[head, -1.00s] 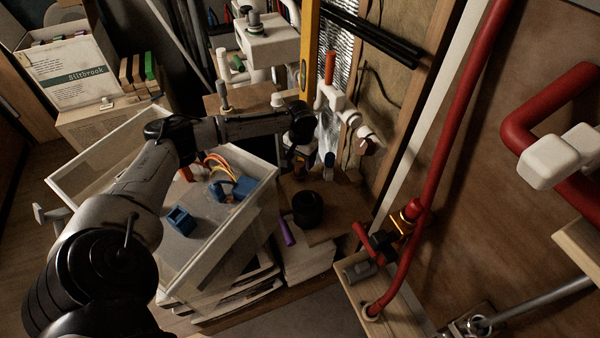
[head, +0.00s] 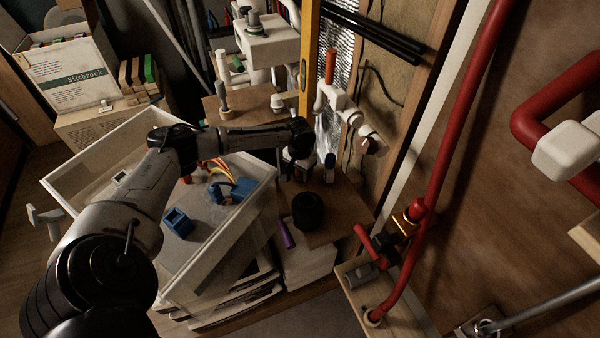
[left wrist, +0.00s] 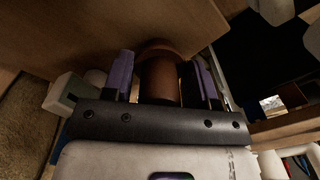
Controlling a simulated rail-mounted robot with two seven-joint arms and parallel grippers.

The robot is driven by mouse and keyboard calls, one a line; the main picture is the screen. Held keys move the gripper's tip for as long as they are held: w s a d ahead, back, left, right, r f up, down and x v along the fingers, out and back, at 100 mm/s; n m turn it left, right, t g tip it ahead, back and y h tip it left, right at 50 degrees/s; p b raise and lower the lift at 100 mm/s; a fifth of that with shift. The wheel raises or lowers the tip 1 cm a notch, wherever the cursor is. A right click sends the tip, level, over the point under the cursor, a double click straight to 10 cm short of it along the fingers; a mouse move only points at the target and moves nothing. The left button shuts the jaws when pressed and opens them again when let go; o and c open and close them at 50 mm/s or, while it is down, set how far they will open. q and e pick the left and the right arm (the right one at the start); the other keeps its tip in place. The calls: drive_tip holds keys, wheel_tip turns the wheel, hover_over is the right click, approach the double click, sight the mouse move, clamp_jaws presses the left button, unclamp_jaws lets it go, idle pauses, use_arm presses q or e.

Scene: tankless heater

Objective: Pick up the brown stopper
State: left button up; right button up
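The brown stopper (left wrist: 160,80) shows in the left wrist view as a rounded brown cylinder with a wider far end. It lies between the two purple-tipped fingers of my left gripper (left wrist: 162,78). A gap shows between the stopper and each finger, so the gripper is open around it. In the head view my left gripper (head: 298,168) hangs over the brown board (head: 345,205), and I cannot make out the stopper beneath it. My right gripper is not in view.
A black round pot (head: 308,211) stands just in front of the gripper. A blue-and-white item (head: 330,168) stands close to its right. A white open bin (head: 235,235) with blue parts lies under my left arm. White pipe fittings (head: 345,108) and red pipes (head: 455,120) stand to the right.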

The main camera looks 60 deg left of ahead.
use_arm(q)
drive_tip(key=c, duration=0.9)
drive_tip(key=shift+r, duration=0.1)
